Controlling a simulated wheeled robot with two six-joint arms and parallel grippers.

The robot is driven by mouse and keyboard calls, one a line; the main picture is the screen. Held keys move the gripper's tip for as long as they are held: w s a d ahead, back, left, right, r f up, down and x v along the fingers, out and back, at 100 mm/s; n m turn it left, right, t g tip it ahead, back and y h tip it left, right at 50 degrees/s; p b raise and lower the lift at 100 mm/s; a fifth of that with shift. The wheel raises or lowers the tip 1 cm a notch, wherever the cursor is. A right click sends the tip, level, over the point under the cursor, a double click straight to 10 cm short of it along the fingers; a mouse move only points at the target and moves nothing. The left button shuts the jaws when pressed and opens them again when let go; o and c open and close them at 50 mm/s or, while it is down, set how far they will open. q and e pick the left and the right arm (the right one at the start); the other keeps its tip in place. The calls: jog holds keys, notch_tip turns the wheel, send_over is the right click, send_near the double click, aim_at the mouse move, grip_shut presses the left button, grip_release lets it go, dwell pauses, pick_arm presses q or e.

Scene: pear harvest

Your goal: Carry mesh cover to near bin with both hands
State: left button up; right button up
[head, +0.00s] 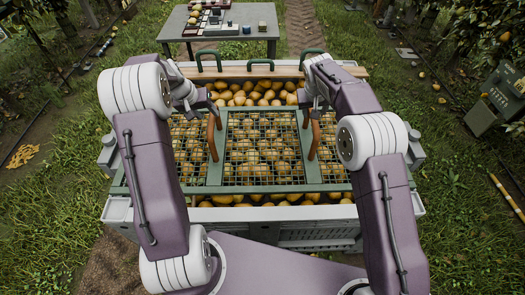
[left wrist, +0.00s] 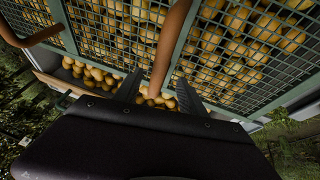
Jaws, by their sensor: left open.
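The mesh cover (head: 262,188), a green frame with wire panels, lies over the pears in a grey bin (head: 250,214). It has two curved brown handles, a left one (head: 213,140) and a right one (head: 314,138). My left gripper (head: 206,106) is at the left handle. In the left wrist view its open fingers (left wrist: 160,80) stand on either side of a brown handle (left wrist: 172,45); contact is not clear. My right gripper (head: 313,108) is by the top of the right handle; its jaws are too small to read.
A wooden plank (head: 285,72) with green loop handles (head: 261,64) runs along the bin's back. A grey table (head: 172,28) with small items stands behind. A grey-green box (head: 482,117) and a yellow striped pole (head: 506,196) are at right. Grass flanks the bin.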

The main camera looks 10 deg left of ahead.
pick_arm(q)
jog(key=shift+a+r, duration=0.1)
jog(key=shift+s+d+r, duration=0.2)
jog(key=shift+d+r, duration=0.05)
pick_arm(e)
jog(key=x, duration=0.8)
jog(key=shift+w+d+f, duration=0.1)
jog(key=shift+d+f, duration=0.05)
jog(key=shift+f, duration=0.25)
pick_arm(q)
jog(key=x, duration=0.9)
jog(key=shift+f, duration=0.15)
grip_shut()
pick_arm(e)
grip_shut()
pick_arm(q)
jog(key=shift+w, duration=0.1)
pick_arm(e)
jog(key=shift+r, duration=0.15)
